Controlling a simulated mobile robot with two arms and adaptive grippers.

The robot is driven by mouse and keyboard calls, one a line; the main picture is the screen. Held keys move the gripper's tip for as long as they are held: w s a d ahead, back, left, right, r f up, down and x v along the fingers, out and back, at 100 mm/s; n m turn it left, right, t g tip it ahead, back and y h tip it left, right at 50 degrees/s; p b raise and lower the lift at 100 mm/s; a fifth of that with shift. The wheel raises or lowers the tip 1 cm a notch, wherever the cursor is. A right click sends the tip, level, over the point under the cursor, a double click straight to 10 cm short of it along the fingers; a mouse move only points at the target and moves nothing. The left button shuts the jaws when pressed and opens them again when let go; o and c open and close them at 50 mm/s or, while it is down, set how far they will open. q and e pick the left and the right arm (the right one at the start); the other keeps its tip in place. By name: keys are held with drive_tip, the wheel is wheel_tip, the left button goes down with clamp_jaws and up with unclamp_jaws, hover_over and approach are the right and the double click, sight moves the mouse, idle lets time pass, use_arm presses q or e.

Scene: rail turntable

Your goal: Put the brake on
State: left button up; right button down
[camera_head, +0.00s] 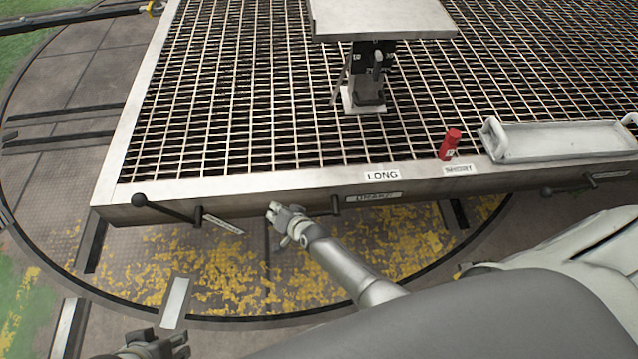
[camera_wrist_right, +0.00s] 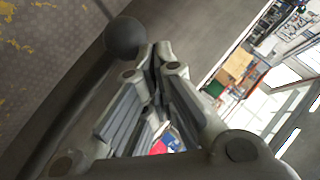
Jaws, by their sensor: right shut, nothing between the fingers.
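The brake lever has a dark knob (camera_head: 335,205) at the front face of the deck, beside a plate that seems to read BRAKE (camera_head: 373,197). My right gripper (camera_head: 274,210) is shut and empty, left of that knob and apart from it in the head view. In the right wrist view its closed fingertips (camera_wrist_right: 153,50) are close beside a black ball knob (camera_wrist_right: 125,37) on a dark rod (camera_wrist_right: 65,115); I cannot tell whether they touch. My left gripper (camera_head: 165,347) is at the bottom left edge, partly cut off; its jaws are unclear.
Another lever (camera_head: 165,207) sticks out at the deck's left front corner, and one (camera_head: 568,188) at the right. On the grated deck (camera_head: 230,90) are a stand with a switch (camera_head: 368,75), a red object (camera_head: 450,143), a LONG label (camera_head: 382,175) and a pale tray (camera_head: 560,141).

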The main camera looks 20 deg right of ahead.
use_arm(q)
drive_tip(key=shift+f, duration=0.15)
use_arm(e)
drive_tip(key=shift+f, duration=0.25)
idle(0.3)
wheel_tip(320, 180, up, 2)
drive_tip(key=shift+d+r+p, duration=0.1)
drive_tip(key=shift+r+p, duration=0.1)
drive_tip(key=shift+p, duration=0.85)
drive_tip(key=shift+d+r, duration=0.1)
drive_tip(key=shift+r, duration=0.05)
drive_tip(key=shift+d+r+p, duration=0.15)
drive_tip(key=shift+r+p, duration=0.7)
drive_tip(key=shift+r, duration=0.05)
use_arm(q)
drive_tip(key=s+f+p, duration=0.2)
drive_tip(key=f, duration=0.8)
drive_tip(key=s+f+g+p, duration=0.1)
drive_tip(key=s+f+p, duration=0.1)
drive_tip(key=f, duration=0.9)
drive_tip(key=shift+s+d+f+g+p, duration=0.25)
drive_tip(key=shift+s+f+g+p, duration=0.05)
drive_tip(key=shift+p, duration=0.25)
use_arm(e)
drive_tip(key=s+r, duration=0.7)
drive_tip(key=shift+a, duration=0.4)
drive_tip(key=shift+w, duration=0.1)
